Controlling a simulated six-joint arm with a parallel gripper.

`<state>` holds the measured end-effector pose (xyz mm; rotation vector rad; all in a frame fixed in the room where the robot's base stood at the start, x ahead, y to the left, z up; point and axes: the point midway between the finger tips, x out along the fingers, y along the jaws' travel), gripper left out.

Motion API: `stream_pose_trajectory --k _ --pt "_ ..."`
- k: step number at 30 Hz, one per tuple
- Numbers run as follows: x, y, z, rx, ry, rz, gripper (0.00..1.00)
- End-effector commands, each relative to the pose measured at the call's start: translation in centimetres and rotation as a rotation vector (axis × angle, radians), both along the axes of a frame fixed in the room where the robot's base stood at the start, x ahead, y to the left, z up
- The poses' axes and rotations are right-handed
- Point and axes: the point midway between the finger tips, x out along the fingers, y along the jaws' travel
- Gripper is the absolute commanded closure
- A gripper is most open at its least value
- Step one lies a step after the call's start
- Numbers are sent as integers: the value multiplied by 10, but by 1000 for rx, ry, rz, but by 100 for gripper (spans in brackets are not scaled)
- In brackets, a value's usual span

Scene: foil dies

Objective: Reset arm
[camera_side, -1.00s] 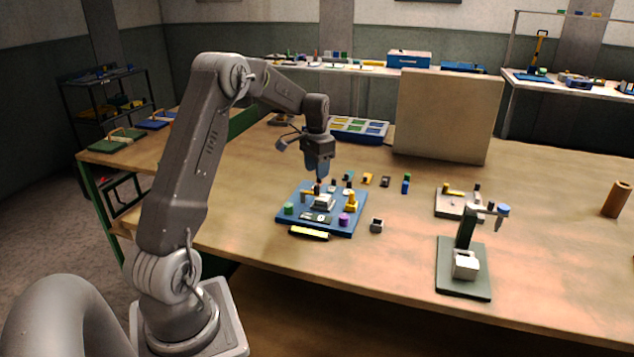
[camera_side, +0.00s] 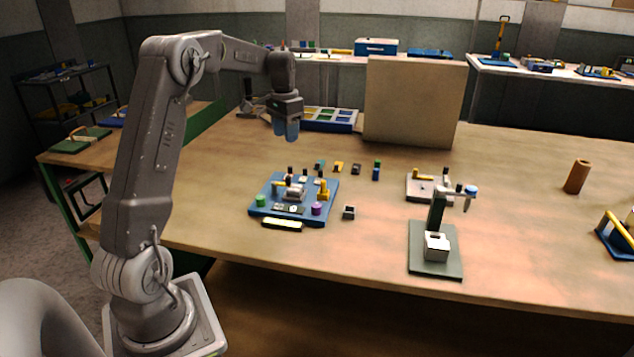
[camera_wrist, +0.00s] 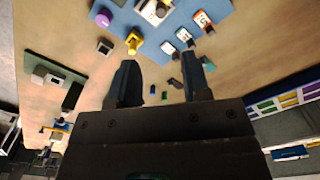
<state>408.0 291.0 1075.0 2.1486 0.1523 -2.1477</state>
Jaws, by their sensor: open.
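My gripper (camera_side: 286,130) hangs above the far part of the wooden table, behind and clear of the blue board (camera_side: 262,188) with its several small parts. In the wrist view my gripper (camera_wrist: 163,76) shows two dark fingers set apart, with nothing between them but tabletop. In the side view the yellow part (camera_side: 323,190) and purple cylinder (camera_side: 316,209) stand on the board.
A green-based stand (camera_side: 435,262) with a white block is at the front right. A beige upright panel (camera_side: 412,103) and a tray with colored compartments (camera_side: 330,119) stand behind. Small loose blocks lie between board and panel. A brown cylinder (camera_side: 577,177) stands at right.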

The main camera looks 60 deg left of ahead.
Motion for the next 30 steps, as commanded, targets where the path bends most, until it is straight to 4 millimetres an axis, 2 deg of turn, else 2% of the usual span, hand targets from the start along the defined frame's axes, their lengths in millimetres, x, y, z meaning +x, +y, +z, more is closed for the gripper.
stream_pose_trajectory --k 2,5,8,11,16,21,24,27,30 --pt "1 -10 6 7 -9 -6 56" --pt "0 -39 23 27 -36 -18 56" --pt "-7 -86 46 54 -78 -35 56" --pt "-22 -137 65 75 -132 -53 56" --pt "-63 -215 84 96 -232 -80 56" --pt "-116 -278 83 91 -334 -107 56" --pt "-148 -304 75 78 -391 -121 56" --pt "-174 -322 65 61 -438 -131 56" --pt "-192 -333 55 47 -469 -137 56"
